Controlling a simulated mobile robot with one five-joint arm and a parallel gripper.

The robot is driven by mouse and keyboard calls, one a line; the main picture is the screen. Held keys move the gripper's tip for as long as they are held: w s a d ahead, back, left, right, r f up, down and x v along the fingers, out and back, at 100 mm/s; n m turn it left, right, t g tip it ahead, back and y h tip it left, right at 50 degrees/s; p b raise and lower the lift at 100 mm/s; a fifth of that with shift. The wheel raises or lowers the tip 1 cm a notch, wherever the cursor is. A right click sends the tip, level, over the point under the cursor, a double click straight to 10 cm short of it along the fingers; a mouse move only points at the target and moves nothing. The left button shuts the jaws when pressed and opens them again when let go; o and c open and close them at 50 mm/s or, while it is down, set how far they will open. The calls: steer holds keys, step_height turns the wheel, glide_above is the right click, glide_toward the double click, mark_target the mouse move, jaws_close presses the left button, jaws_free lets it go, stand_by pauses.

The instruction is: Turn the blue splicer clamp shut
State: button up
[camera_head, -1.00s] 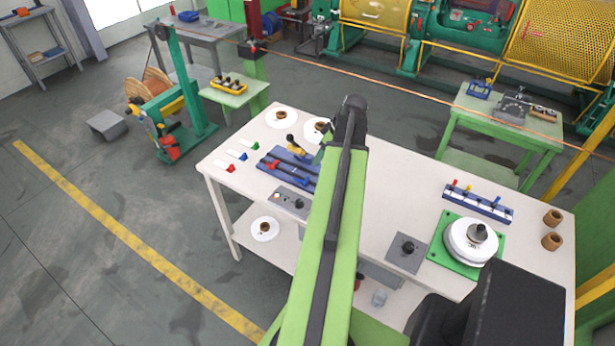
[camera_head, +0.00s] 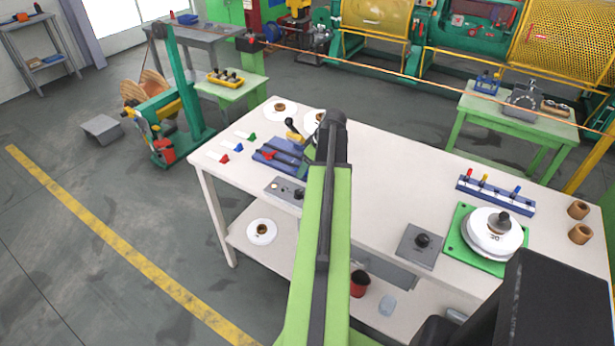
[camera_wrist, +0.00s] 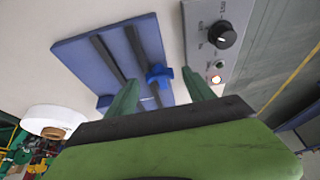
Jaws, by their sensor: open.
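The splicer is a blue plate with two dark rails (camera_head: 270,158) at the left part of the white bench. In the wrist view the plate (camera_wrist: 85,62) fills the upper left. A small blue clamp knob (camera_wrist: 158,75) sits beside the right rail, near the plate's right edge. My gripper (camera_wrist: 159,94) is open and empty. Its two green fingers point at the plate, one on each side of the knob in the picture. Whether they touch anything cannot be told. In the head view my arm hides part of the splicer and most of the gripper.
A grey control box with a black dial (camera_wrist: 222,35) and a lit lamp stands right of the splicer. A yellow part with a black knob (camera_head: 293,132) is at its back. White reels (camera_head: 280,108) lie behind. The bench middle, right of my arm, is clear.

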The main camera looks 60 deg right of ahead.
steer(key=shift+w+f, duration=0.1)
steer(key=shift+f, duration=0.05)
jaws_close()
stand_by(0.4)
steer(key=shift+m, duration=0.3)
steer(key=m+h, duration=0.1)
steer(key=m, duration=0.2)
steer(key=shift+a+m+h, duration=0.2)
steer(key=shift+m+h, duration=0.2)
steer(key=m+g+h, duration=0.1)
steer(key=m, duration=0.3)
steer(key=shift+w+a, duration=0.1)
steer(key=m+g, duration=0.1)
steer(key=m, duration=0.2)
steer(key=m+g+h, duration=0.1)
steer(key=m, duration=0.1)
steer(key=shift+w+m, duration=0.15)
steer(key=shift+m, duration=0.25)
steer(key=shift+m+g+h, duration=0.3)
steer(key=shift+m+g, duration=0.5)
steer(key=shift+m, duration=1.1)
